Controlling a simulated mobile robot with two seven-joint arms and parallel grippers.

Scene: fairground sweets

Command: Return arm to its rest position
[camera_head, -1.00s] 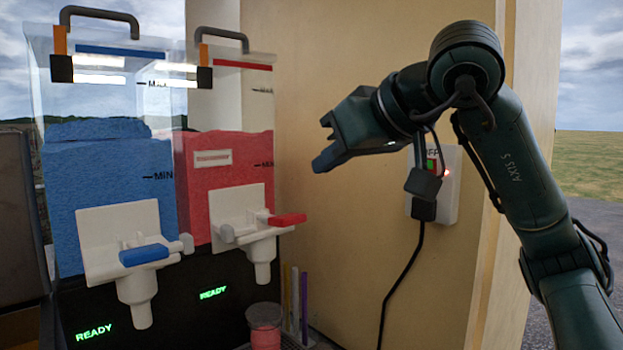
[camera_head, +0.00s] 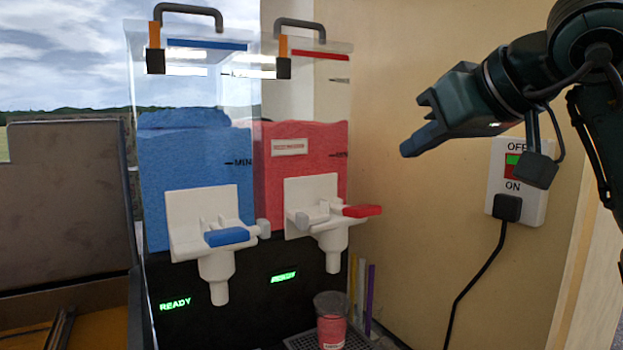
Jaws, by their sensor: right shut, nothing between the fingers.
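My right arm comes in from the right edge, dark green. Its gripper (camera_head: 418,124) points left and a little down, in the air in front of the tan wall. It is shut and empty. It is to the right of the red slush tank (camera_head: 300,175) and apart from it. My left gripper does not show.
A blue slush tank (camera_head: 190,185) stands left of the red one. White taps with a blue lever (camera_head: 227,236) and a red lever (camera_head: 362,210) face forward. A cup of red slush (camera_head: 331,322) stands on the drip tray under the red tap. A wall switch (camera_head: 533,194) with a plug is below my right forearm.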

